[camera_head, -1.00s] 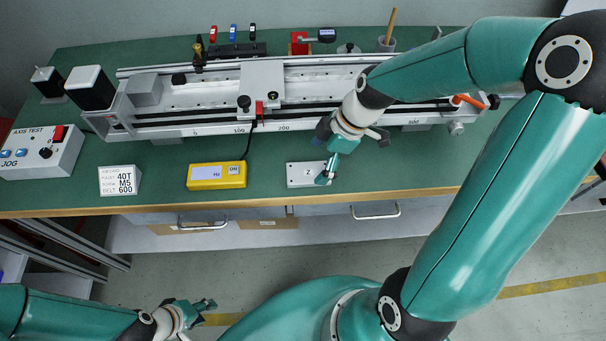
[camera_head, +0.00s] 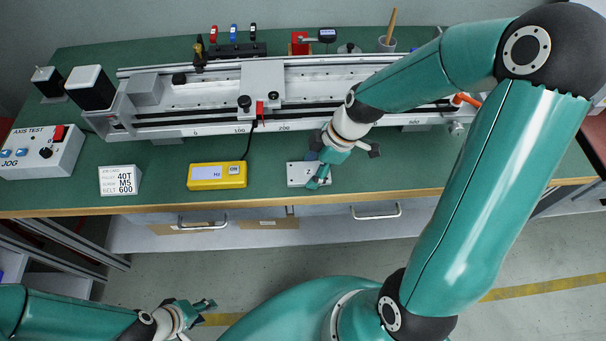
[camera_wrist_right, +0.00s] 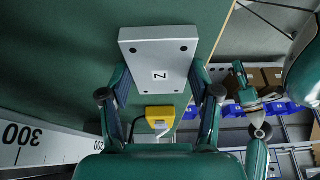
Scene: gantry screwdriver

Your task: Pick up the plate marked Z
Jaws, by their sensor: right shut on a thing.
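The plate marked Z (camera_head: 297,173) is a flat light-grey rectangle with dark corner holes, lying near the front of the green bench. In the right wrist view the plate (camera_wrist_right: 159,50) shows its Z label upside down. My right gripper (camera_head: 318,175) is at the plate's right part, covering some of it in the head view. In the wrist view its two fingers (camera_wrist_right: 160,78) press on the plate's opposite long sides, shut on it. No clear gap under the plate shows. My left gripper (camera_head: 203,305) is low, away from the bench; its finger opening is too small to judge.
A long linear gantry (camera_head: 190,128) runs behind the plate. A yellow meter (camera_head: 217,176) sits to the plate's left, with a white label block (camera_head: 119,181) and a jog box (camera_head: 42,151) further left. The bench's front edge (camera_head: 240,209) is close. Bench right of the plate is clear.

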